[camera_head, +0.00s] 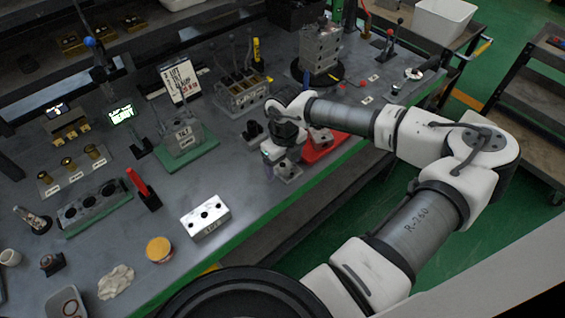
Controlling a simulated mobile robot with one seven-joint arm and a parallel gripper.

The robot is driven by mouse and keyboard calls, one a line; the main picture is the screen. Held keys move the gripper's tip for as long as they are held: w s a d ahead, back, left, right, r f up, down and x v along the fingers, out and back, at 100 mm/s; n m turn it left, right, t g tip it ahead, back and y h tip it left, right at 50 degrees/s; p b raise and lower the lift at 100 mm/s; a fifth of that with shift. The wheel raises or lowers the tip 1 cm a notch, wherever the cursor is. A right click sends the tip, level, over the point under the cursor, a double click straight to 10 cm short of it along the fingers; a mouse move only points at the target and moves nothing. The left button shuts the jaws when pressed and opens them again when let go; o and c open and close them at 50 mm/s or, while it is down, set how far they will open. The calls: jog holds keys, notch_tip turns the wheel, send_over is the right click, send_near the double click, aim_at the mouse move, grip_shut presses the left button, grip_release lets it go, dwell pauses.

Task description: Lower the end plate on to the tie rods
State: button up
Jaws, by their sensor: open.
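My gripper (277,158) is at the end of my white and grey arm, low over the middle of the bench, with its jaws open. A small grey metal block (288,172) with a dark hole is just below and beside the jaws; I cannot tell whether they touch it or whether it is the end plate. A grey valve block assembly (240,93) with several thin upright rods or levers stands behind my gripper to the left. Another grey block (184,138) with upright rods stands on a green base. I cannot tell which rods are the tie rods.
A red tray (325,146) lies right of my gripper, partly behind my arm. A tall block stack (319,50) stands on a black disc behind. A white drilled block (205,216) and a yellow-lidded tub (159,249) are in front left. The bench's green front edge runs close by.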

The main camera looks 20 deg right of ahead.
jog(key=c, duration=1.3)
jog(key=shift+o, duration=0.2)
jog(key=shift+r, duration=0.1)
